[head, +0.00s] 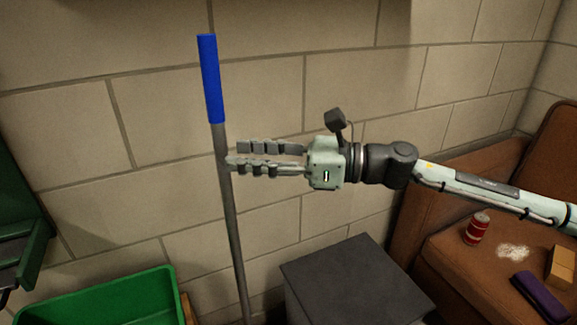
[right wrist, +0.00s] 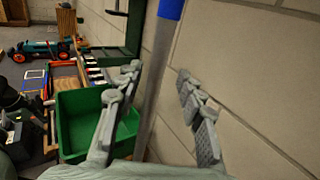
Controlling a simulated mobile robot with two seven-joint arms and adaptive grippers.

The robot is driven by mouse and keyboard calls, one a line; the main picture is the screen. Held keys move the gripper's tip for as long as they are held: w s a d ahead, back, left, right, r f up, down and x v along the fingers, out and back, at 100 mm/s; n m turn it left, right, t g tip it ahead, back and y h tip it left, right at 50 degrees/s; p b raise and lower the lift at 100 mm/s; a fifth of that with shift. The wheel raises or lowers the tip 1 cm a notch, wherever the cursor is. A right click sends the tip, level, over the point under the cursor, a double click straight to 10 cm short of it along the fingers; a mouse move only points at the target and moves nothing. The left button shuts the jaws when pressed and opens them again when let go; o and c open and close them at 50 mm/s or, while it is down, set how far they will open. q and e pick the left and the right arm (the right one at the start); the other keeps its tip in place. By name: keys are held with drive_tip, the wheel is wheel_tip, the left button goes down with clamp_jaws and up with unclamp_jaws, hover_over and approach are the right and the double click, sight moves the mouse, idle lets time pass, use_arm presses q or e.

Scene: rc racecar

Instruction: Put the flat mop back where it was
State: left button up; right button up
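The flat mop shows as a grey pole (head: 234,230) with a blue grip (head: 210,80) at its top. It stands nearly upright, slightly tilted, close to the block wall. Its head is out of view. My right gripper (head: 234,155) is open, its fingers pointing left with the tips at the pole, below the blue grip. In the right wrist view, the pole (right wrist: 152,85) shows in the gap between the spread fingertips (right wrist: 160,75). I cannot tell whether a finger touches it. My left gripper is not in view.
A green bin (head: 120,300) stands at the lower left. A dark-topped box (head: 355,280) stands right of the pole. A brown couch (head: 440,245) at the right holds a red can (head: 477,229). A toy car (right wrist: 38,50) shows in the right wrist view.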

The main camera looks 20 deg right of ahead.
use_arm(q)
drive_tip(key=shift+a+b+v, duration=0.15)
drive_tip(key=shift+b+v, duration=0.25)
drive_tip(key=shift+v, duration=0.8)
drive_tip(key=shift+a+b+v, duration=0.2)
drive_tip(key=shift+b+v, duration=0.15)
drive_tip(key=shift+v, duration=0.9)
use_arm(e)
drive_tip(key=v, duration=0.7)
drive_tip(key=shift+s+d, duration=0.2)
drive_tip(key=shift+s, duration=0.05)
